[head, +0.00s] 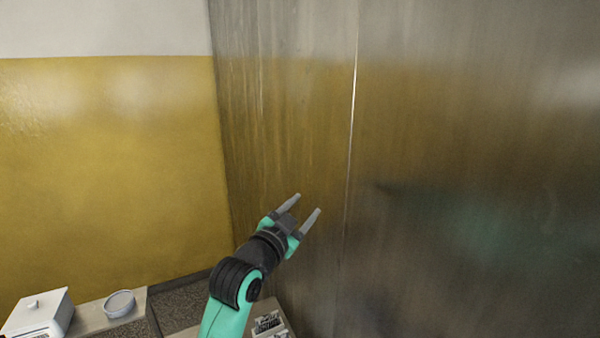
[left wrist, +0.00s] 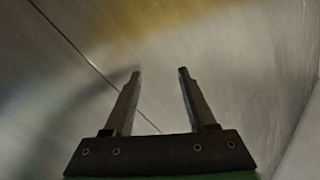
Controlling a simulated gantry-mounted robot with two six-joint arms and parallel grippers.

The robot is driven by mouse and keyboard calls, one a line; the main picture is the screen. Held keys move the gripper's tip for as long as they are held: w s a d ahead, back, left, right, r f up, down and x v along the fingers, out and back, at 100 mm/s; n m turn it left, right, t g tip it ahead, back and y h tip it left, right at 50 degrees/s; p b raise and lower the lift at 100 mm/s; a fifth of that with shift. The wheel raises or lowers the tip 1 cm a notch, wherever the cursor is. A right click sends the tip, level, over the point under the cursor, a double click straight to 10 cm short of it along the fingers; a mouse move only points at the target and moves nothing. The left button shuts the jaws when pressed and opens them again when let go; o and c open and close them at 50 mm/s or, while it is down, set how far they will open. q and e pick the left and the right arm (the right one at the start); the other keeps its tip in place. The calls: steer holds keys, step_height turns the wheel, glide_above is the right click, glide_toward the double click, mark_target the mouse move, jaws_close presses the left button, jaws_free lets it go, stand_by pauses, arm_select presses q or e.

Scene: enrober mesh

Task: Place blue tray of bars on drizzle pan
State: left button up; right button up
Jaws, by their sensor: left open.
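My left gripper (head: 304,207) is raised in front of a tall metal panel, with its two grey fingers apart and nothing between them. In the left wrist view the open fingers (left wrist: 160,72) point at the bare metal surface. How close the fingertips are to the panel I cannot tell. No blue tray of bars and no drizzle pan can be made out in either view. My right gripper is not in view.
The metal panel (head: 450,150) fills the right side. At the lower left are a white lidded box (head: 38,312) and a round pale dish (head: 120,304) on a bench. A small slotted item (head: 268,323) sits beside my left arm. The yellow wall (head: 110,180) is bare.

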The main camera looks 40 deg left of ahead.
arm_select(q)
steer(key=s+d+r+n+t+h, duration=0.1)
steer(key=s+d+r+t+h, duration=0.5)
steer(key=s+d+r, duration=1.2)
steer(key=s+r+t, duration=0.3)
steer(key=s+r, duration=0.1)
steer(key=shift+d+n+t+h, duration=0.3)
steer(key=shift+d+n+h, duration=0.1)
steer(key=shift+o, duration=0.4)
steer(key=shift+r, duration=0.1)
